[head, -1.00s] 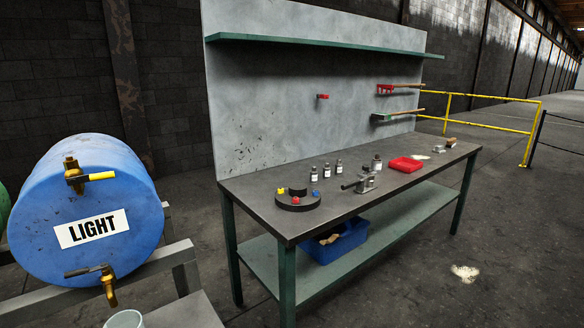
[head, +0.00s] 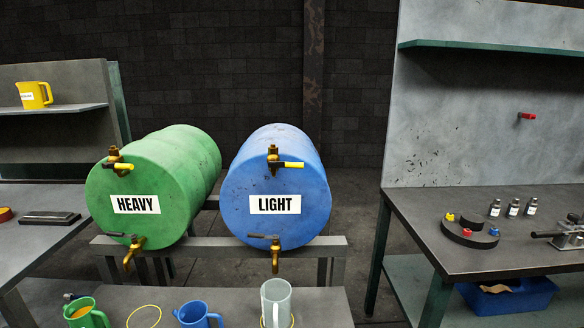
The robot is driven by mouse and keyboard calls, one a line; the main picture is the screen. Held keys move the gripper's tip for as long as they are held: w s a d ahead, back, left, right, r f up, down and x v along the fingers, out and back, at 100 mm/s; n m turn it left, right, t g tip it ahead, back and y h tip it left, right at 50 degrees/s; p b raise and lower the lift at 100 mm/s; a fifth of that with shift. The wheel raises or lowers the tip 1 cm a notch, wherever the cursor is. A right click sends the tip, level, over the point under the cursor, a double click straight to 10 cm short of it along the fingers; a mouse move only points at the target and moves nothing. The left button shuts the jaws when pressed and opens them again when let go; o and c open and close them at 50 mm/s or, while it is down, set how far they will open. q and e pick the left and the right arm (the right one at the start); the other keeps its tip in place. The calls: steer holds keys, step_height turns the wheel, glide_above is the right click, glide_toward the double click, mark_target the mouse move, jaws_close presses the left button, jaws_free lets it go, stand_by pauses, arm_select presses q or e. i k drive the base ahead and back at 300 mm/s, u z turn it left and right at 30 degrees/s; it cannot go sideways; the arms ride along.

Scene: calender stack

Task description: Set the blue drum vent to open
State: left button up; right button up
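The blue drum (head: 292,207), labelled LIGHT, lies on its side on a grey stand in the middle of the head view. Its vent (head: 274,161) is a brass fitting near the top of the drum's front face, with a yellow-ended lever (head: 292,165) pointing right, about level. Below it, a brass tap (head: 275,256) with a dark handle sits at the bottom of the face. Neither of my grippers shows in the head view.
A green drum (head: 140,222) labelled HEAVY lies left of the blue one. A green jug (head: 82,314), a blue jug (head: 194,316) and a pale clear jug (head: 275,300) stand below. A workbench (head: 430,207) stands right, a bench with a shelf (head: 60,110) left.

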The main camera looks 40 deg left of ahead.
mark_target(271, 164)
steer(key=u, duration=0.05)
steer(key=k, duration=0.5)
steer(key=u, duration=0.8)
steer(key=i, duration=0.75)
steer(key=z, duration=0.15)
